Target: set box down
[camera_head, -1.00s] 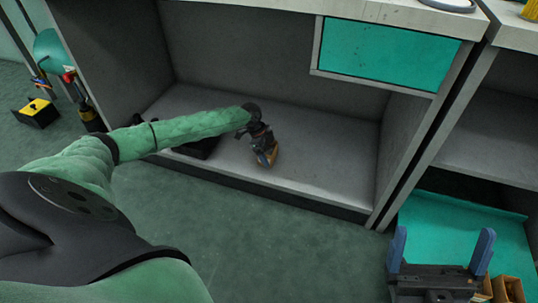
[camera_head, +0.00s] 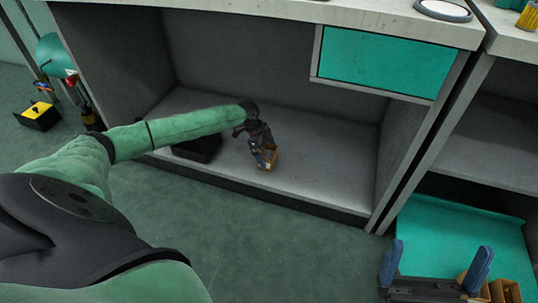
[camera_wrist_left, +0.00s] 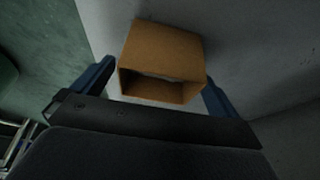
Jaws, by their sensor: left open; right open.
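A small open-ended brown cardboard box (camera_head: 271,154) is on the grey floor of the open cabinet (camera_head: 315,185). My left gripper (camera_head: 262,158) is at the box, inside the cabinet. In the left wrist view the box (camera_wrist_left: 162,45) lies between the two blue fingers of the open gripper (camera_wrist_left: 158,75), its open end facing the camera. A gap shows beside the left finger; contact at the right finger is unclear. My right gripper (camera_head: 434,266) is open and empty at the lower right, its blue fingers wide apart.
A black bin (camera_head: 197,147) is on the cabinet floor left of the box. More brown boxes (camera_head: 506,291) are by a teal surface (camera_head: 440,225) at the lower right. The cabinet floor right of the box is clear. A teal drawer front (camera_head: 385,60) is above.

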